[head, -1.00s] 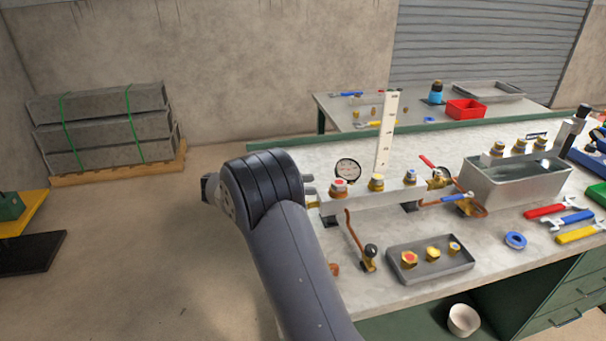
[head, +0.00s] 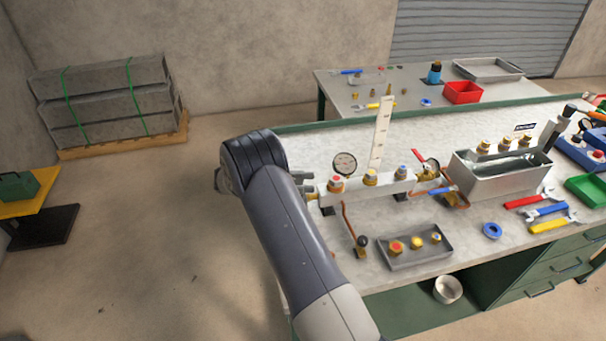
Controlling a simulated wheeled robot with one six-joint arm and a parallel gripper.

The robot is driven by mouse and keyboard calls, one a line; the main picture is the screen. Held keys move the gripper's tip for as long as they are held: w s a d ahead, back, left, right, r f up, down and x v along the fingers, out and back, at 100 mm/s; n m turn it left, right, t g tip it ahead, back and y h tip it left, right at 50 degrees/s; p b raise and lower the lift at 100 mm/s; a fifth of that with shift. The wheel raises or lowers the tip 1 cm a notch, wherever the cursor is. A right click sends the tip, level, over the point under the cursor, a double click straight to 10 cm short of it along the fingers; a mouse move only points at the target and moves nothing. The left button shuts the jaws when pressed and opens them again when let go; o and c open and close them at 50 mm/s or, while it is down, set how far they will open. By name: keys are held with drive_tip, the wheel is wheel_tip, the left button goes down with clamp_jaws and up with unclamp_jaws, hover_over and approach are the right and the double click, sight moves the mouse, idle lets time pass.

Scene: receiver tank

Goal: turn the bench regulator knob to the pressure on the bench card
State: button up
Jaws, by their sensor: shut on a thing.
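My gripper (head: 304,183) is at the left end of the white manifold (head: 375,189) on the bench, beside a brass fitting (head: 312,196). Its two grey fingertips point right and are closed at that end, on what looks like the regulator knob. The knob is mostly hidden by the fingers and arm. A round white dial gauge (head: 345,163) stands just behind the manifold. Its needle is too small to read. A tall white strip with small marks (head: 381,130) stands behind it. I cannot tell if this is the bench card, and its marks are unreadable.
Brass caps with coloured tops sit along the manifold. In front are a black-knobbed lever (head: 362,242) and a grey tray (head: 415,252) of fittings. A metal water tank (head: 500,177) and coloured wrenches (head: 540,210) lie to the right.

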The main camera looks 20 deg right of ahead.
drive_tip(key=shift+d+r, duration=0.1)
idle(0.4)
drive_tip(key=o, duration=1)
wheel_tip(320, 180, up, 10)
drive_tip(key=p, duration=0.8)
